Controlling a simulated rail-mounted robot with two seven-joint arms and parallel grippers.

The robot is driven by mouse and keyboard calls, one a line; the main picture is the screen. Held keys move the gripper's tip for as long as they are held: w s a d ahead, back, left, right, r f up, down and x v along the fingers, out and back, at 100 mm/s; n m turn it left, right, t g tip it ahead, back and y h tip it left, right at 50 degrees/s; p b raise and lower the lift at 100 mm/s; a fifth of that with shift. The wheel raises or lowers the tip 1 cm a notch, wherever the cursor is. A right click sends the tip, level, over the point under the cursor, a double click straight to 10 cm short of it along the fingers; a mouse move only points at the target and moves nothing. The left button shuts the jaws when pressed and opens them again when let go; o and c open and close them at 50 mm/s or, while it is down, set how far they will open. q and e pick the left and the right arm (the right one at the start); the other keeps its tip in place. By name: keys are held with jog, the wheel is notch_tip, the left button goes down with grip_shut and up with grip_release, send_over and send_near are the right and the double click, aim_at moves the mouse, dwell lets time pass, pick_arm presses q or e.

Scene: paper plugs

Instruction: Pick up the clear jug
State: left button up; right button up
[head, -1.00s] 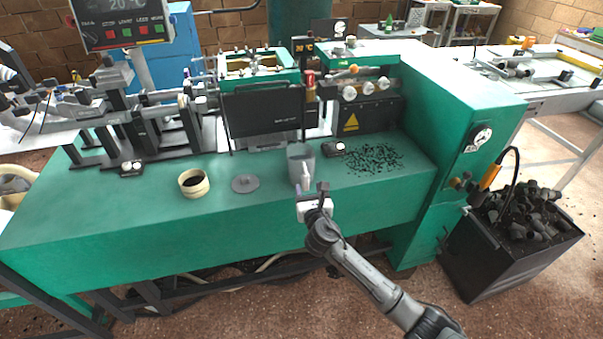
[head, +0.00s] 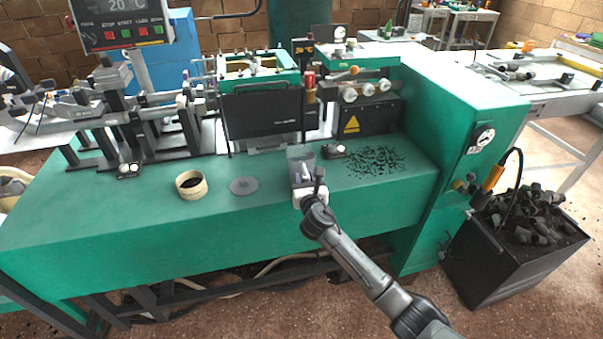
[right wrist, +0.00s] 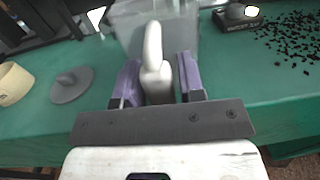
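The clear jug (head: 299,154) stands upright on the green bench, greyish and see-through; its lower part is hidden behind my right gripper in the head view. In the right wrist view the jug (right wrist: 190,32) is straight ahead, with its pale handle (right wrist: 153,60) facing me. My right gripper (head: 306,180) is at the handle. Its two purple fingers (right wrist: 158,80) stand on either side of the handle, with a small gap visible at the right finger, so they look open. My left gripper is not in view.
A cream ring-shaped container (head: 191,186) and a grey round lid (head: 243,186) lie left of the jug. A small black box (head: 333,151) and scattered dark bits (head: 377,160) lie to its right. A black panel (head: 263,112) stands behind.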

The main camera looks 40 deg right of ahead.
jog(key=c, duration=0.6)
